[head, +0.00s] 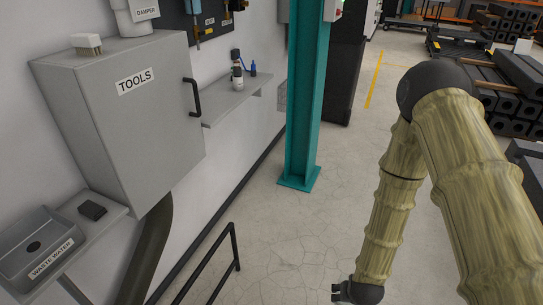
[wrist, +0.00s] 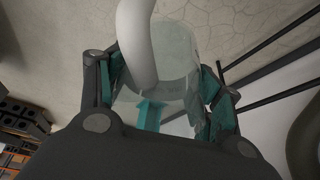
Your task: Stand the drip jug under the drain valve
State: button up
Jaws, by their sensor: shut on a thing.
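In the wrist view my gripper (wrist: 162,92) is shut on a clear, see-through jug (wrist: 178,55), with a teal finger on each side of it. A thick white curved part (wrist: 136,40), seemingly the jug's handle, rises between the fingers toward the camera. The floor shows through and beyond the jug, which appears held up in the air. I cannot make out a drain valve in either view.
A grey TOOLS cabinet (head: 128,95), a wall shelf (head: 232,100) with bottles and a WASTE WATER basin (head: 40,250) line the left wall. A teal pillar (head: 304,90) stands mid-view. A black rail (head: 215,255) stands low in front. Open floor (head: 290,240) lies around the pillar.

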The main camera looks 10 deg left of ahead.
aim_at(209, 96)
jog(key=z, duration=0.7)
jog(key=i, duration=3)
jog(key=u, duration=3.1)
